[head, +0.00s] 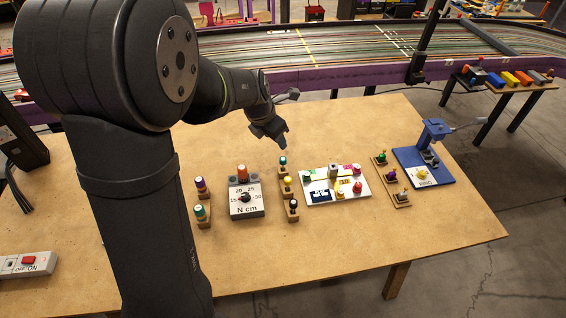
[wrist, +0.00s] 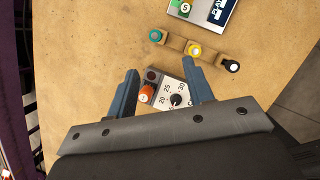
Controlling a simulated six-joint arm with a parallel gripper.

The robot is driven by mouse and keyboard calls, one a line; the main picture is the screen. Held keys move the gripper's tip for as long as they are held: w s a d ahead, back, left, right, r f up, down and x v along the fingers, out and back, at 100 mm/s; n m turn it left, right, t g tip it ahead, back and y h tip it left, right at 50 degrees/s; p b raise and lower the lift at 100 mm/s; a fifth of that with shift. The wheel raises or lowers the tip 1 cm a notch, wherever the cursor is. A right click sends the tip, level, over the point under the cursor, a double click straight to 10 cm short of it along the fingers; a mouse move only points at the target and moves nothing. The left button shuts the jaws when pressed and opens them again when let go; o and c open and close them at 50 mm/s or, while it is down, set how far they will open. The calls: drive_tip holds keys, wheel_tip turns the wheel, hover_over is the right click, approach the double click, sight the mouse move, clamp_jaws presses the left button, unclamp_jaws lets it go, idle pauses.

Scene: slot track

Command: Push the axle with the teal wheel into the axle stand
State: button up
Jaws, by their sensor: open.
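A small piece with a teal top (head: 282,160) is at the far end of a row of wooden holders (head: 291,216) in the head view. It also shows in the wrist view (wrist: 156,35), at the left end of that row. A yellow-topped piece (wrist: 194,49) and a black-and-white one (wrist: 232,66) share the row. I cannot tell how deep the teal piece sits. My gripper (head: 282,142) hangs above and just behind the teal piece, apart from it. In the wrist view my gripper (wrist: 162,88) is open, with nothing held between its fingers.
A grey dial box (head: 246,198) with an orange knob stands left of the row. Wooden holders with purple and green pieces (head: 200,210) are further left. A white board (head: 335,186) with several coloured pieces and a blue stand (head: 424,166) are right. The table's back is clear.

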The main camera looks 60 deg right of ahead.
sight(283, 159)
drive_tip(key=d+f, duration=0.2)
drive_tip(key=f, duration=0.3)
drive_tip(key=d+f+n, duration=0.1)
drive_tip(key=d+f, duration=0.1)
drive_tip(key=f, duration=0.4)
drive_tip(key=w+d+f+n, duration=0.1)
drive_tip(key=d+f, duration=0.1)
drive_tip(key=f, duration=0.3)
drive_tip(key=shift+d+f, duration=0.2)
drive_tip(key=shift+f, duration=0.15)
clamp_jaws()
